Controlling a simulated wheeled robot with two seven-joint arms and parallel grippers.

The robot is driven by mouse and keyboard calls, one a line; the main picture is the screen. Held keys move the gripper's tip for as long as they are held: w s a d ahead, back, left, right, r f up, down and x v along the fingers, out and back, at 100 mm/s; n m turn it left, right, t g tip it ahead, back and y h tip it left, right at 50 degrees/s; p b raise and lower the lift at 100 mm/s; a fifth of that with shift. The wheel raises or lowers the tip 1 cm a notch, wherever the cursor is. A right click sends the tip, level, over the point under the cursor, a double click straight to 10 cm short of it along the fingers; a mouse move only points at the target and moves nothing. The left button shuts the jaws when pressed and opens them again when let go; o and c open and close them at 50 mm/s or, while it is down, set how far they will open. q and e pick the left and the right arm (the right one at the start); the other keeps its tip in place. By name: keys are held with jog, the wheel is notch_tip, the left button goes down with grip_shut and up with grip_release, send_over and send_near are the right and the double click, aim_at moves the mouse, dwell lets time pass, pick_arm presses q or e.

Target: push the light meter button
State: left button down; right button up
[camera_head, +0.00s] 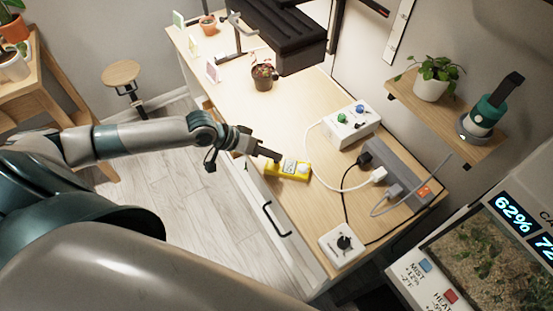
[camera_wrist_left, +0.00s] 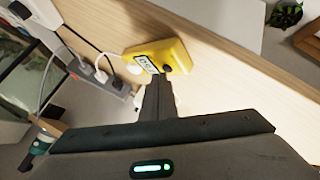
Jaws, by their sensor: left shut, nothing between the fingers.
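The yellow light meter (camera_head: 273,171) lies on the wooden bench near its front edge. In the left wrist view the light meter (camera_wrist_left: 178,50) shows a small lit display (camera_wrist_left: 147,63), a white round part beside it and a dark round button (camera_wrist_left: 167,69). My left gripper (camera_head: 277,157) is shut and empty, with its fingertips right at the meter's end. In the left wrist view the closed fingers (camera_wrist_left: 158,82) reach up close to the button; I cannot tell whether they touch it. My right gripper is not in view.
A grey power strip (camera_head: 405,170) with plugs and cables lies behind the meter. A white box with green and blue knobs (camera_head: 350,124) and a white dial box (camera_head: 342,243) stand nearby. The bench left of the meter is clear.

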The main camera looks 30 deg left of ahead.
pick_arm(q)
jog(key=shift+f, duration=0.2)
dwell(0.4)
jog(key=shift+r, duration=0.1)
jog(key=shift+r+p, duration=0.45)
jog(key=shift+p, duration=0.25)
jog(key=shift+r, duration=0.15)
notch_tip(320, 180, up, 6)
jog(key=p, duration=0.6)
jog(key=shift+p, duration=0.3)
